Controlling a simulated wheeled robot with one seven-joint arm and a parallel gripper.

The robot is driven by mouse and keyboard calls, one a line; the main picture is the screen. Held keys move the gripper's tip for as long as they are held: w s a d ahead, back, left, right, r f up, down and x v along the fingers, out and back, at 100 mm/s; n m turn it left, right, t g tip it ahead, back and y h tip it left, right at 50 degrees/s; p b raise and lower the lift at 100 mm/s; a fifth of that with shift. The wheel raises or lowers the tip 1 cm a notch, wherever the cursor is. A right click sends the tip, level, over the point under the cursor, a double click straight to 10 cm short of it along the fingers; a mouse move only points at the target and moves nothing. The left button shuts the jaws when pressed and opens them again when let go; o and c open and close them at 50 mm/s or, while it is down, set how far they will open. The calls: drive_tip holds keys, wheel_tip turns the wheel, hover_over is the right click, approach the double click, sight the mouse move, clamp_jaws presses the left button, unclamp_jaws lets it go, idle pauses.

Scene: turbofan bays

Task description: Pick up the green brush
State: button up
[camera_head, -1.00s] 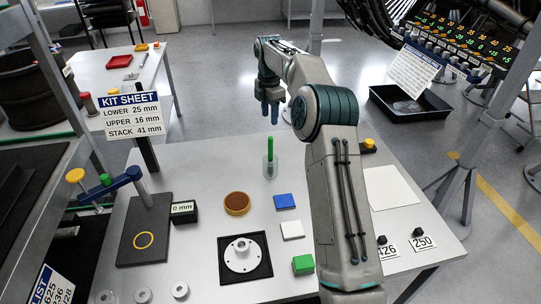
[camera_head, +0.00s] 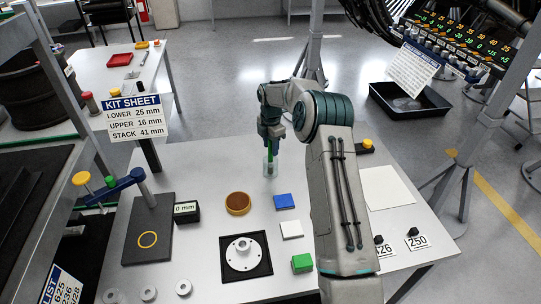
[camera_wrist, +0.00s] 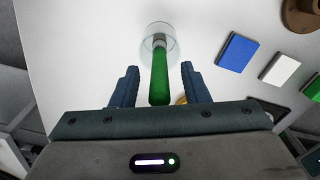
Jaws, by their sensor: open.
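The green brush (camera_head: 270,144) stands upright in a clear glass (camera_head: 270,167) on the table, near its far edge. In the wrist view the green brush handle (camera_wrist: 159,78) points up toward me, with a grey metal collar at its base inside the clear glass (camera_wrist: 157,38). My gripper (camera_head: 270,141) is over the glass, with its fingers around the upper handle. In the wrist view my gripper (camera_wrist: 159,88) is open, one finger on each side of the handle, with gaps on both sides. The brush's bristles are hidden in the glass.
On the table (camera_head: 205,160) are a brown round dish (camera_head: 238,203), a blue block (camera_head: 284,201), a white block (camera_head: 291,229), a green block (camera_head: 302,262) and a flanged disc on a black mat (camera_head: 264,270). The kit sheet sign (camera_head: 135,117) stands at the left.

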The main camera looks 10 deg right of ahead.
drive_tip(key=shift+w+f, duration=0.1)
drive_tip(key=shift+f, duration=0.8)
clamp_jaws()
